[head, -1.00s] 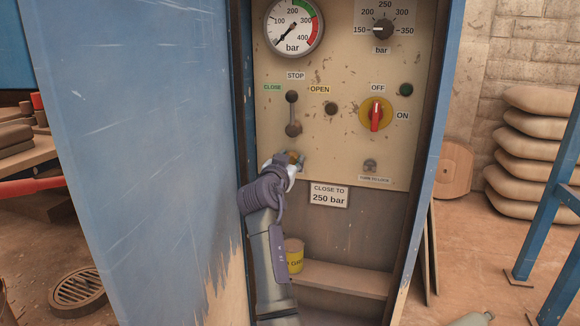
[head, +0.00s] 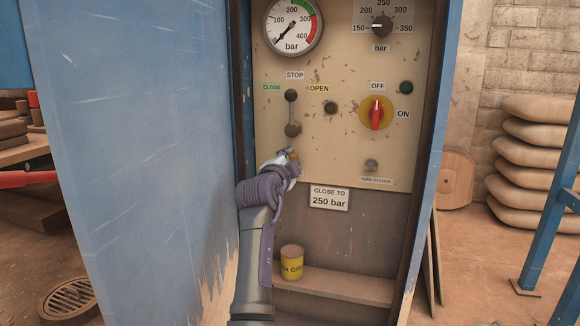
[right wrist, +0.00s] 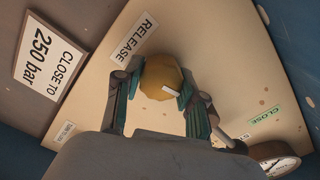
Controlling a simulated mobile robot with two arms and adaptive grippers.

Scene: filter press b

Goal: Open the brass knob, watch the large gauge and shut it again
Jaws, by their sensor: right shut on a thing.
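The brass knob (right wrist: 160,77) is a rounded yellow knob with a white mark, below the RELEASE label (right wrist: 138,38) in the right wrist view. My right gripper (right wrist: 160,90) is shut on it, with a finger on each side. In the head view the right gripper (head: 288,160) is at the lower left of the beige panel and hides most of the knob. The large gauge (head: 293,25) is at the panel's top left. Its black needle points down and left, at the low end of the scale. My left gripper is not in view.
A lever (head: 292,114), a red-and-yellow switch (head: 376,113) and a pressure dial (head: 382,26) are on the panel. A sign (head: 329,198) reads "CLOSE TO 250 bar". A blue cabinet door (head: 150,130) stands open at left. A yellow can (head: 292,262) stands on the shelf below.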

